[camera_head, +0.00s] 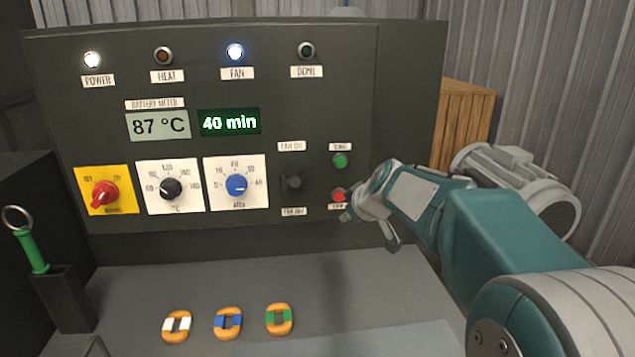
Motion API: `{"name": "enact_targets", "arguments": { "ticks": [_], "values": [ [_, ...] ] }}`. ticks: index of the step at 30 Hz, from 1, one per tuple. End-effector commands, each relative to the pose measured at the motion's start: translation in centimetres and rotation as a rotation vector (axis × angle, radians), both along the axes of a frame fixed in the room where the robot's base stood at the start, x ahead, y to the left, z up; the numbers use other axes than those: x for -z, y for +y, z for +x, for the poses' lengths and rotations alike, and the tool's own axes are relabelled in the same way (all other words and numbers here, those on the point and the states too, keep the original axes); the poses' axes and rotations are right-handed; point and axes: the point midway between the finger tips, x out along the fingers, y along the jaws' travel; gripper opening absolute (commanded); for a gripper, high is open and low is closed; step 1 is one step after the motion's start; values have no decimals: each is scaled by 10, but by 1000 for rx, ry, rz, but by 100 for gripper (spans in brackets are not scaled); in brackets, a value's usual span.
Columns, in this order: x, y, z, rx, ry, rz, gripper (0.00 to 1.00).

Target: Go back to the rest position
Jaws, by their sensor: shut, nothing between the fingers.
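My gripper (350,214) is shut and empty. It is at the right part of the dark control panel (330,110), by the red button (338,195); I cannot tell whether it touches the button. The green button (340,161) is just above. My teal arm reaches in from the lower right. The panel's POWER lamp (92,60) and FAN lamp (235,52) glow white; HEAT and DONE look unlit. The displays read 87 °C (158,125) and 40 min (229,122).
A red knob (104,195), black knob (171,189), blue knob (236,185) and dark switch (292,182) sit on the panel. Three orange rings (168,339) lie on the grey bench (130,290). A green-handled tool (31,250) stands left. A motor (515,180) and wooden crate (465,125) are right.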

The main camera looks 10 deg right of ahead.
Motion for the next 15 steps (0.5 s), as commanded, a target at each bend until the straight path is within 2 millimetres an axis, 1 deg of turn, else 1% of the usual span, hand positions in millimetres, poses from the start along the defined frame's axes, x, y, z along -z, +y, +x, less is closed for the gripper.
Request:
{"name": "enact_targets", "arguments": {
  "ticks": [3,6,14,15],
  "values": [
    [-7,6,-29,25,28,21,0],
    [-10,10,-57,56,65,40,0],
    [-9,15,-130,152,155,83,0],
    [-8,16,-142,168,169,88,0]
  ]
}}
